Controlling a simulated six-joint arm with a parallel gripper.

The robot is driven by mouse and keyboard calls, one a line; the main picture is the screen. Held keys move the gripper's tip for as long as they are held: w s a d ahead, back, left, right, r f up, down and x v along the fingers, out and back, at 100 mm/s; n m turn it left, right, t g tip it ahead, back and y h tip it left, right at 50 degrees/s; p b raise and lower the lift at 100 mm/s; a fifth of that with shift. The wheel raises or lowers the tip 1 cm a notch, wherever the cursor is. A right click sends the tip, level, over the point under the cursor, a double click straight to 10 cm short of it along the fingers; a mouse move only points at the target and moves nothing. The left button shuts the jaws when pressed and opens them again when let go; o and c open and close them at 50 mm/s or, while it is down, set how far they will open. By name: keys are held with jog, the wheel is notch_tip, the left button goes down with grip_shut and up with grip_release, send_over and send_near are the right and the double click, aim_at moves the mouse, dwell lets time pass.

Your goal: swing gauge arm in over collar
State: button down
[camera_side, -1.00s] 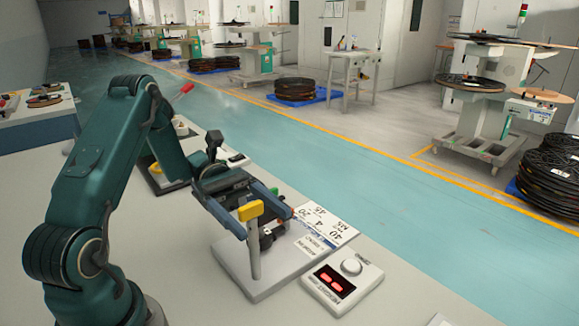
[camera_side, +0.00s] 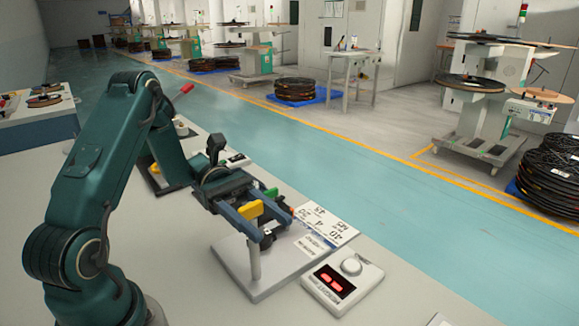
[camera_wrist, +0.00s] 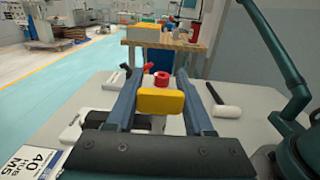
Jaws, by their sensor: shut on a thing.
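A yellow block (camera_side: 250,210), which looks like the gauge arm's handle, is at the top of a grey post (camera_side: 254,258) on a light grey base plate (camera_side: 238,278). My gripper (camera_side: 274,230) is shut on this block, with a blue-grey finger on each side. In the wrist view the yellow block (camera_wrist: 160,101) lies between the two fingers. A red ring-shaped piece (camera_wrist: 162,79) shows just beyond it. I cannot tell whether that is the collar. A dark part (camera_side: 267,238) beneath the fingers is mostly hidden.
A white box with a red display and a round knob (camera_side: 351,267) stands in front of the plate. A printed card (camera_side: 327,223) lies behind it to the right. A white-headed tool (camera_wrist: 226,111) lies right of the fingers in the wrist view.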

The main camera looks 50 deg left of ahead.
jog(key=shift+w+a+n+t+y, duration=0.1)
jog(key=shift+w+n+t+y, duration=0.15)
jog(key=shift+n+t, duration=0.65)
jog(key=shift+w+d+n+t+y, duration=0.15)
jog(key=shift+n+t, duration=0.35)
jog(key=shift+t, duration=0.75)
jog(key=shift+w+a+n+t+y, duration=0.15)
jog(key=shift+n+t+y, duration=0.15)
jog(key=shift+n+t, duration=0.6)
jog(key=shift+c, duration=1.4)
grip_release()
jog(key=shift+v, duration=2.6)
